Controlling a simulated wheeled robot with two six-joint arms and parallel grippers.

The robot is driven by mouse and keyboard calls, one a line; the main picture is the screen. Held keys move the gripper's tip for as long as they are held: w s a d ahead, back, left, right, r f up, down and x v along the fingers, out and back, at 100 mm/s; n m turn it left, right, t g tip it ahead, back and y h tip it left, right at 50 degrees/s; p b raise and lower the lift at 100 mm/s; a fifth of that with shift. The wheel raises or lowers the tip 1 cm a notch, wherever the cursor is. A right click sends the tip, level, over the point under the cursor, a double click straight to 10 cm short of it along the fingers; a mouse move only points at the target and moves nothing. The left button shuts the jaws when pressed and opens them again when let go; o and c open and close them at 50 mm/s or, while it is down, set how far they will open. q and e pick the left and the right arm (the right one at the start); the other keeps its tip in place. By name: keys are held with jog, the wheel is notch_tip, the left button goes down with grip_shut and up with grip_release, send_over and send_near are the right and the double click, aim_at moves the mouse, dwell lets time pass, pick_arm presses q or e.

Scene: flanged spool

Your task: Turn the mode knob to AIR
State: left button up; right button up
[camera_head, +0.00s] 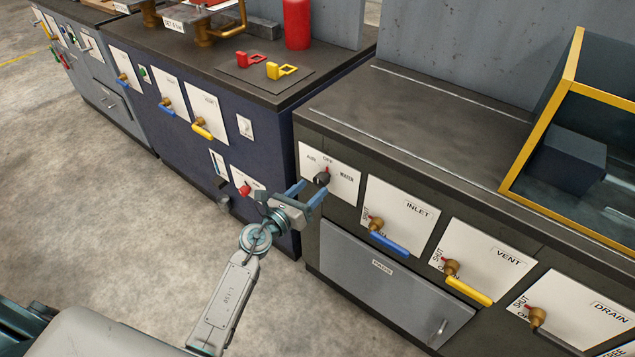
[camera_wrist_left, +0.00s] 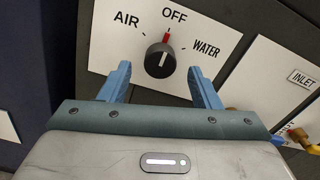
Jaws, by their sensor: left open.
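The mode knob (camera_head: 322,178) is a round black knob on a white plate (camera_head: 345,188) marked AIR, OFF and WATER, on the front of the dark cabinet. In the left wrist view the knob (camera_wrist_left: 160,60) has a white line on its face and a red mark above it at OFF; it points to OFF. AIR is printed to its left and WATER to its right. My left gripper (camera_head: 306,192) is open in front of the plate. In the left wrist view its two blue fingers (camera_wrist_left: 160,85) stand apart below and either side of the knob, with nothing between them. My right gripper is not in view.
Right of the plate are the INLET valve (camera_head: 390,242) with a blue lever, the VENT valve (camera_head: 468,282) with a yellow lever and the DRAIN valve (camera_head: 540,318). A grey PADS drawer (camera_head: 390,285) lies below. A navy cabinet (camera_head: 200,150) stands to the left.

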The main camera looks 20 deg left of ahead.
aim_at(318, 183)
pick_arm(q)
jog(key=shift+x, duration=1.75)
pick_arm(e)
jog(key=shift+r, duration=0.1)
pick_arm(q)
jog(key=c, duration=1)
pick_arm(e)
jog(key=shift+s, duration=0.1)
